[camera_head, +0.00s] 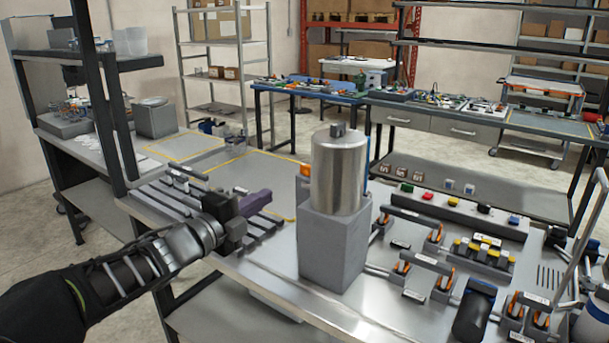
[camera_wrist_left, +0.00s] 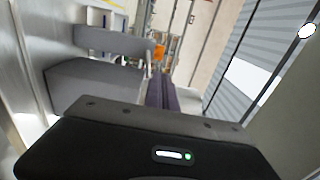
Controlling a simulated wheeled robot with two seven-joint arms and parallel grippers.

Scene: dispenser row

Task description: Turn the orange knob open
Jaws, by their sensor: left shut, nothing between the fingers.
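A shiny metal cylinder (camera_head: 338,172) stands on a grey block (camera_head: 332,246) on the table. A small orange piece (camera_head: 305,170), which may be the orange knob, shows at the cylinder's left edge, mostly hidden. An orange patch (camera_wrist_left: 159,50) also shows in the left wrist view, beyond my fingers; I cannot tell if it is the same thing. My left gripper (camera_head: 266,197), with purple fingers, is shut and empty, left of the cylinder and apart from it. Its fingers show end-on in the left wrist view (camera_wrist_left: 158,82). My right gripper is not in view.
A slotted metal rack (camera_head: 165,200) lies on the table at the left. Right of the cylinder are several small orange-and-grey fixtures (camera_head: 440,275) and a button panel (camera_head: 455,210). A dark shelf post (camera_head: 108,95) rises at the left. Open table lies behind my gripper.

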